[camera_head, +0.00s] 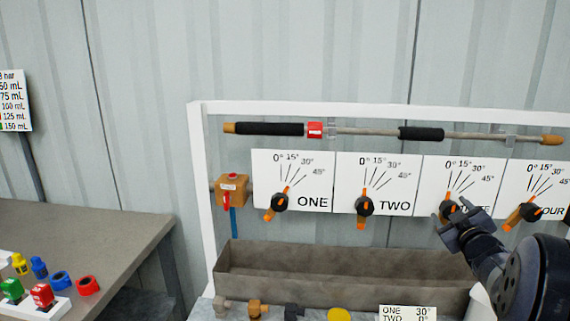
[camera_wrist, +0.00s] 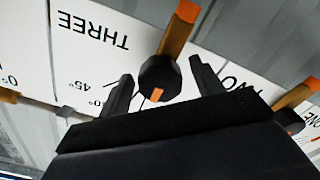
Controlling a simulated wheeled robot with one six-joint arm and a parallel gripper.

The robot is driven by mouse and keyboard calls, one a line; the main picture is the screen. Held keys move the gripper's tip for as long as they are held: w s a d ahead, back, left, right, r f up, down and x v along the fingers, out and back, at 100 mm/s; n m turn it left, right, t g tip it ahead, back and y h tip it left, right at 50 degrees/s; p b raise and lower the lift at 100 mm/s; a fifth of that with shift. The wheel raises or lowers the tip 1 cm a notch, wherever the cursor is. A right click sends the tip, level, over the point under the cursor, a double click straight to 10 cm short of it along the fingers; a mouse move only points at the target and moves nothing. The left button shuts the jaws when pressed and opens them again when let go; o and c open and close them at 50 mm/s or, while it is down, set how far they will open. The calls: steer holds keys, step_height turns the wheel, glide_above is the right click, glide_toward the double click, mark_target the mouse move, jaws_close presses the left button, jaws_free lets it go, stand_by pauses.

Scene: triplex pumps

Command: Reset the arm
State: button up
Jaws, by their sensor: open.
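My gripper (camera_head: 459,217) is at the right in the head view, in front of the dial panel marked THREE (camera_head: 461,176). In the wrist view my gripper (camera_wrist: 161,70) is open, with one finger on each side of the black knob (camera_wrist: 158,88) of dial THREE. The knob has an orange handle (camera_wrist: 181,27) and an orange mark. I cannot tell whether the fingers touch the knob. In the head view my gripper hides most of this knob and part of the panel's lettering.
Dials ONE (camera_head: 279,202), TWO (camera_head: 364,205) and FOUR (camera_head: 527,212) share the white frame. A lance (camera_head: 367,131) hangs above them. A brown trough (camera_head: 340,265) lies below. A grey table (camera_head: 90,235) with small coloured parts stands at left.

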steer(key=shift+w, duration=0.35)
steer(key=shift+s, duration=0.1)
